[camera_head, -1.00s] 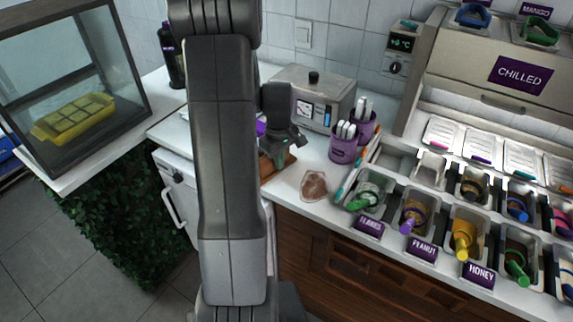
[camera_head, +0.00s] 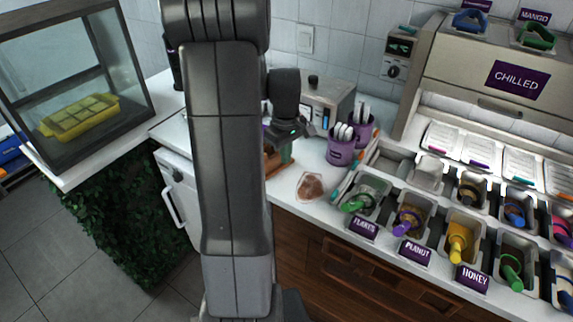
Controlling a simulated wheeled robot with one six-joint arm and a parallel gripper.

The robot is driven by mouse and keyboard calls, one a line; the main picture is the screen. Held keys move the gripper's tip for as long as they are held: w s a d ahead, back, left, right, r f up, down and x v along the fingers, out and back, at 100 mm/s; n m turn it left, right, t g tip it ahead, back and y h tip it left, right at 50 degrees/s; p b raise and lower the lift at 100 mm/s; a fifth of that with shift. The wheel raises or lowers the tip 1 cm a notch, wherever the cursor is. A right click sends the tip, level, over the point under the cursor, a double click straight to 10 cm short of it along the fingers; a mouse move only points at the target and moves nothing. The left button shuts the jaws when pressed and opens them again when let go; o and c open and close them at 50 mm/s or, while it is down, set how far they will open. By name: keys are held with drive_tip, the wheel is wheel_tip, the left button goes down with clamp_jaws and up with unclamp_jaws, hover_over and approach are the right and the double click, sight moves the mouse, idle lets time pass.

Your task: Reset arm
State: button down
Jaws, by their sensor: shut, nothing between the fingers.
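My gripper (camera_head: 291,141) is at the end of my dark grey arm, above the white counter near a brown wooden item. It looks shut and holds nothing that I can see. It is left of the purple cups. My upright arm covers the left part of the counter and some of what stands behind it.
Two purple cups (camera_head: 342,146) of utensils stand beside a metal appliance (camera_head: 327,108). A bowl-like brown item (camera_head: 311,187) lies near the counter (camera_head: 287,205) edge. Topping bins (camera_head: 409,214) fill the right. A glass case (camera_head: 73,150) with a yellow tray (camera_head: 80,117) stands left.

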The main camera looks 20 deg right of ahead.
drive_tip(key=shift+r, duration=2.4)
drive_tip(key=shift+f, duration=0.1)
